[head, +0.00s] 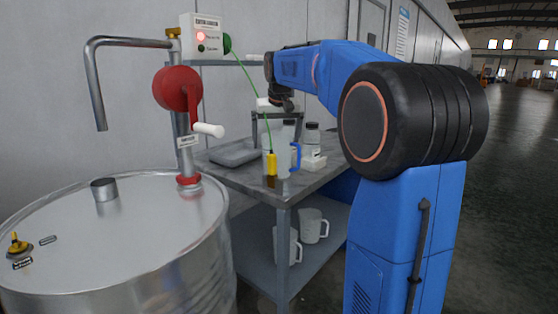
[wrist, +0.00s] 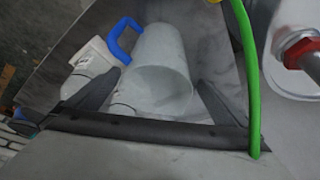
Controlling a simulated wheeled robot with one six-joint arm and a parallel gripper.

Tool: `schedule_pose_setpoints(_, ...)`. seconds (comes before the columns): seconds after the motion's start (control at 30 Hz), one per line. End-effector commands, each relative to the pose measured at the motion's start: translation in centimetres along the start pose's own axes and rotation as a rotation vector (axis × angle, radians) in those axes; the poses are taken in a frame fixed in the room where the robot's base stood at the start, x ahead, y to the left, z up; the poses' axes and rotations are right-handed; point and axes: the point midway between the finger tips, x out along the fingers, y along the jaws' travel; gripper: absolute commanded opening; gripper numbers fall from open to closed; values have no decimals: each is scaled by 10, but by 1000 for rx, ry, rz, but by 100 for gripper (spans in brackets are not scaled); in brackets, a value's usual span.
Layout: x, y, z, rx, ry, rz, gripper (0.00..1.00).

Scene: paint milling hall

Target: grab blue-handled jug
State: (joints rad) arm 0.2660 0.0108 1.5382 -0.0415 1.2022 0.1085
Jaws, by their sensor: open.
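The blue-handled jug (wrist: 160,78) is pale and round, and lies between my finger outlines in the wrist view. Its blue handle (wrist: 122,38) points to the upper left there. In the head view the pale jug (head: 283,160) stands on the bench, its blue handle (head: 296,157) on the right, partly hidden by a yellow clamp and a bottle. My gripper (wrist: 157,78) is open, with one dark finger on each side of the jug's outline. In the head view my gripper (head: 275,138) hangs above the bench, near the jug. I cannot tell whether a finger touches it.
White jugs (head: 313,226) stand below. A steel drum (head: 130,235) is left.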

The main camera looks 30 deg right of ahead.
Motion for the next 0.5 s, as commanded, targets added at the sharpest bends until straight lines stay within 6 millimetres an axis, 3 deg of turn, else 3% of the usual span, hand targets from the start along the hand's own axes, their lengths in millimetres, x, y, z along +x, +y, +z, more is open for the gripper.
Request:
schedule_pose_setpoints(0.17, 9, 2, 0, 0, 0, 0, 100)
schedule_pose_setpoints(0.5, 51, 6, -1, 0, -1, 0, 100)
